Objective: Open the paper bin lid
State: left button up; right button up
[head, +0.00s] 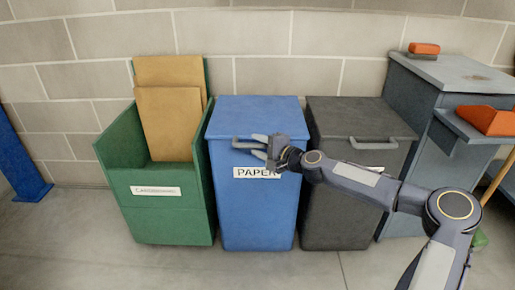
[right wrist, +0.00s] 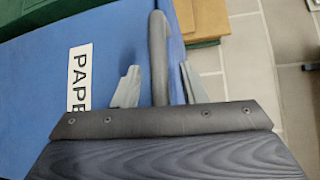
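The blue paper bin (head: 252,210), labelled PAPER, stands between two other bins, and its lid (head: 257,112) is closed. A grey bar handle (head: 242,142) sticks out at the lid's front edge. My right gripper (head: 266,147) is at this handle, in front of the bin and above the label. In the right wrist view the handle (right wrist: 158,50) runs between the two open fingers, with a visible gap on each side. The label (right wrist: 79,75) shows there to the left. My left gripper is in neither view.
A green cardboard bin (head: 170,218) with brown sheets stands left, and a dark lidded bin (head: 330,225) right, behind my right arm. A grey cabinet (head: 440,75) with orange items is at far right. A block wall is behind; the front floor is clear.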

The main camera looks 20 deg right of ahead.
jog(key=shift+w+a, duration=0.15)
jog(key=shift+w, duration=0.1)
grip_shut()
